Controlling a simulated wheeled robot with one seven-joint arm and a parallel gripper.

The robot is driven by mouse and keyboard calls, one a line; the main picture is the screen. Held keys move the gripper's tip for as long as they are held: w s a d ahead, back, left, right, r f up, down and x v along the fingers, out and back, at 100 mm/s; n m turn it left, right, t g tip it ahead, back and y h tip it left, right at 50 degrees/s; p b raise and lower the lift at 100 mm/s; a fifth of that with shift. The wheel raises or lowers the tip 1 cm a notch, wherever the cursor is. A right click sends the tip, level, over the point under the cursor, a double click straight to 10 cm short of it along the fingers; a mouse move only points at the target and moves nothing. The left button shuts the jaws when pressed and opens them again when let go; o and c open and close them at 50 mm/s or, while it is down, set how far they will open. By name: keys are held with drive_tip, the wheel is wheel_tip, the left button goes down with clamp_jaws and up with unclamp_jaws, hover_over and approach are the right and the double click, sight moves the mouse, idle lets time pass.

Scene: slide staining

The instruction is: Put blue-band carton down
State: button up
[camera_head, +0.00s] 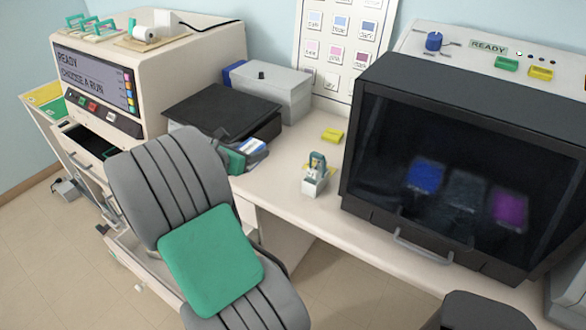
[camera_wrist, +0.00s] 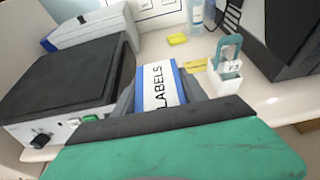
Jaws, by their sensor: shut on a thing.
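The blue-band carton (camera_wrist: 159,86) is white with blue edges and the word LABELS, seen in the wrist view. My gripper (camera_wrist: 160,100) is shut on it, with a dark finger on each side. In the head view the carton (camera_head: 253,147) shows small at the end of my gripper (camera_head: 240,156), over the bench beside the black-topped unit. My gripper hides its lower part, so I cannot tell if it touches the bench (camera_head: 283,180).
The black-topped unit (camera_head: 222,106) and a grey-white box (camera_head: 270,91) stand behind and left. A small white holder with a green handle (camera_head: 315,181) and a yellow block (camera_head: 333,135) stand right. A dark-fronted cabinet (camera_head: 450,170) fills the right. Bare bench lies between carton and holder.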

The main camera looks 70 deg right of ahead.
drive_tip(key=s+d+f+p, duration=0.1)
drive_tip(key=s+d+f, duration=0.3)
drive_tip(key=s+d, duration=0.15)
hover_over(290, 177)
wheel_tip(290, 177, down, 5)
drive_tip(key=shift+s+a+r, duration=0.1)
drive_tip(key=shift+s, duration=0.05)
wheel_tip(290, 177, down, 3)
drive_tip(key=shift+r+p, duration=0.1)
drive_tip(key=shift+p, duration=0.45)
drive_tip(key=shift+f, duration=0.3)
drive_tip(key=o, duration=1.4)
drive_tip(key=shift+c, duration=0.2)
